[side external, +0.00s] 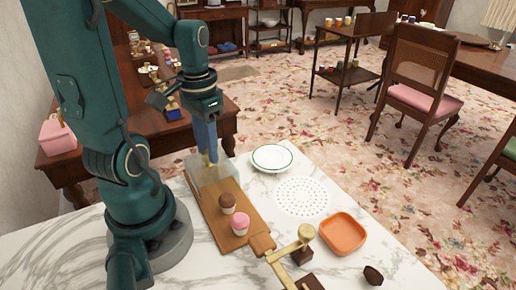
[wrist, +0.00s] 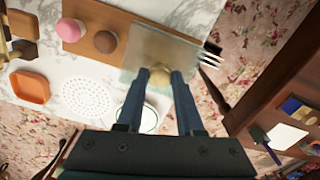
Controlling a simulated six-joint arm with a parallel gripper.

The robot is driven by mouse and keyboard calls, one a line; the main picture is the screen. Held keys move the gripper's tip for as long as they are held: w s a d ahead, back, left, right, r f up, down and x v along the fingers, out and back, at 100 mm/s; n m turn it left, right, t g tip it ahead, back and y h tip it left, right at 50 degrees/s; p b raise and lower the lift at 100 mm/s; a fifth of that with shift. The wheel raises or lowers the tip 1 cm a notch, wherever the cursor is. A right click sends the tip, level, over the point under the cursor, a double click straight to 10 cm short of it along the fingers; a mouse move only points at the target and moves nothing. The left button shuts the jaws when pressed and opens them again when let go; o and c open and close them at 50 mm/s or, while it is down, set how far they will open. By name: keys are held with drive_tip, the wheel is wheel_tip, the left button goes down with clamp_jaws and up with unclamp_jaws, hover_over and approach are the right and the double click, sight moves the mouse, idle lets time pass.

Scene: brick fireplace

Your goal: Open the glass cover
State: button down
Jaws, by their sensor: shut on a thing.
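The glass cover (side external: 196,170) is a clear box over the far end of the wooden board (side external: 213,211). In the wrist view the cover (wrist: 140,54) has a round tan knob (wrist: 160,74) on top. My gripper (side external: 212,160) points down over the cover, and in the wrist view its fingers (wrist: 160,78) are shut on the knob. A brown-topped cupcake (side external: 227,202) and a pink-topped cupcake (side external: 240,222) stand on the board, clear of the glass. I cannot tell whether the cover rests on the board or hangs just above it.
A white plate (side external: 272,158) sits right of the cover. A round perforated white mat (side external: 302,197) and an orange square dish (side external: 343,233) lie farther right. A brass balance-like piece (side external: 290,258) stands at the board's near end. The marble top's edge (side external: 375,220) is close beyond the dish.

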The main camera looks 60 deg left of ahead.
drive_tip(key=shift+w, duration=0.1)
drive_tip(key=c, duration=0.5)
unclamp_jaws()
drive_tip(key=shift+c, duration=0.2)
drive_tip(key=shift+r, duration=0.1)
drive_tip(key=shift+r, duration=2.5)
drive_tip(key=d+r+m+t, duration=0.2)
drive_tip(key=d+t, duration=0.3)
drive_tip(key=d, duration=0.7)
drive_tip(key=shift+w+d+r+m+t, duration=0.2)
drive_tip(key=shift+w+m+t, duration=0.1)
drive_tip(key=shift+m, duration=0.2)
